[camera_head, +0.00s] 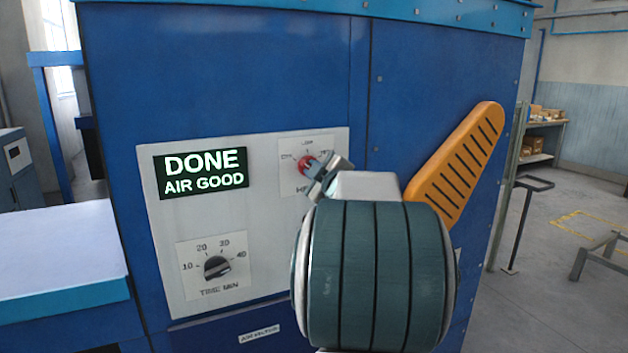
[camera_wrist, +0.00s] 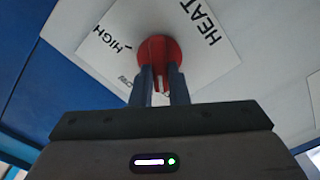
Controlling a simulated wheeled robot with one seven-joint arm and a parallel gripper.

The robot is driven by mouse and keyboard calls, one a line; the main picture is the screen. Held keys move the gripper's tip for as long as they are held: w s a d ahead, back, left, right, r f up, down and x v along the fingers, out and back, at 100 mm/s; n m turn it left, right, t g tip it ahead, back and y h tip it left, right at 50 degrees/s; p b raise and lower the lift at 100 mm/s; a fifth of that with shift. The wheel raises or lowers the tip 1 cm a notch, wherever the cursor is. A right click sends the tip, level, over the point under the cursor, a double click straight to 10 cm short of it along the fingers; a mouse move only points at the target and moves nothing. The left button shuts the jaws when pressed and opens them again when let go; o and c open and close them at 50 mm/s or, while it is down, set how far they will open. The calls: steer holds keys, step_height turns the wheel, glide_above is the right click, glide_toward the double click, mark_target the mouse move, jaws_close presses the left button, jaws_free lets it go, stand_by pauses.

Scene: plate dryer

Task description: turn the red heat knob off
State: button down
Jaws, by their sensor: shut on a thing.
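The red heat knob (camera_head: 305,165) sits on the light panel of the blue dryer, under a dial marked OFF at left, LOW at top and HIGH at right. In the wrist view the red knob (camera_wrist: 158,50) is between my fingers, with HIGH to its left and HEAT at upper right. My gripper (camera_head: 319,174) is shut on the knob's grip, one finger on each side, also in the wrist view (camera_wrist: 164,84). A white mark on the grip points down the wrist picture, seemingly between LOW and OFF. The OFF mark is hidden there.
A green display (camera_head: 201,174) reads DONE, AIR GOOD. A black timer knob (camera_head: 217,267) is below it. An orange slotted handle (camera_head: 455,165) rises right of my wrist. A pale-topped table (camera_head: 60,250) stands at left.

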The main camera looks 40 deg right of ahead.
steer(key=shift+f+n+b, duration=0.1)
steer(key=shift+n+b, duration=0.25)
steer(key=shift+n, duration=0.25)
steer(key=c, duration=1.4)
jaws_free()
steer(key=shift+s, duration=0.1)
steer(key=b+v, duration=0.1)
steer(key=v, duration=1.2)
steer(key=shift+s, duration=0.3)
